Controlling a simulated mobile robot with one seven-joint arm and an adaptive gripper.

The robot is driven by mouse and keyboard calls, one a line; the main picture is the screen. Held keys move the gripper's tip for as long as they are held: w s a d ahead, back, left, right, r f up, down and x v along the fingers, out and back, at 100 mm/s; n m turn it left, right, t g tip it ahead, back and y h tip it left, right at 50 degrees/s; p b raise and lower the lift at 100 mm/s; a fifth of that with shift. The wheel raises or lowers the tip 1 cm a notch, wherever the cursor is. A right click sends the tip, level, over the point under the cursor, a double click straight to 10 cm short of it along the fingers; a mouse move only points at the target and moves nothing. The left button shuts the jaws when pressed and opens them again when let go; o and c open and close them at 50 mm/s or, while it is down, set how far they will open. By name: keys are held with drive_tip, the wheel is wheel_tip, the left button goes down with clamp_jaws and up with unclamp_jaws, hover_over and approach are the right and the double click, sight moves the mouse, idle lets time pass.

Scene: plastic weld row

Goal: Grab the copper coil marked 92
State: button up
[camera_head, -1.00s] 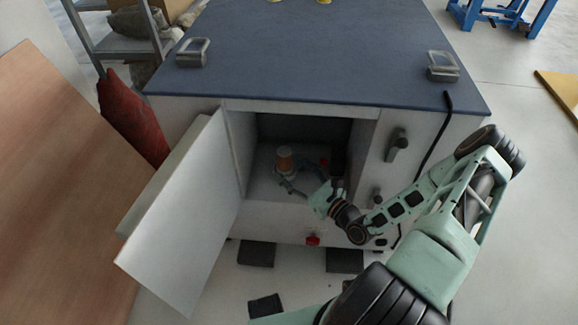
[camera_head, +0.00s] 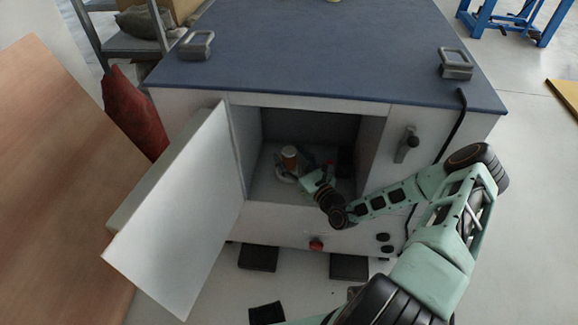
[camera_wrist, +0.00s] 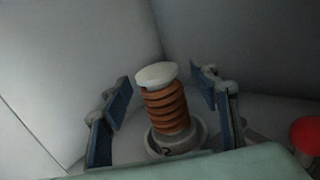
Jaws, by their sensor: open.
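The copper coil (camera_wrist: 166,108) stands upright on a round pale base (camera_wrist: 188,143) with a white cap (camera_wrist: 156,74) on top. It shows between the two blue finger pads of my open gripper (camera_wrist: 165,98) in the wrist view, apart from both. In the head view the coil (camera_head: 289,157) stands inside the open cabinet (camera_head: 228,218), and my gripper (camera_head: 302,176) reaches in at its lower right. No number 92 can be read on it.
The cabinet door (camera_head: 180,215) is swung open to the left. A red round object (camera_wrist: 305,135) is right of the gripper in the wrist view. A red knob (camera_head: 316,244) sits on the cabinet front below the opening. Cabinet walls stand close behind the coil.

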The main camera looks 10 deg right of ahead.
drive_tip(key=shift+w+a, duration=0.2)
drive_tip(key=shift+w, duration=0.2)
drive_tip(key=shift+r, duration=0.1)
clamp_jaws()
drive_tip(key=shift+r, duration=0.15)
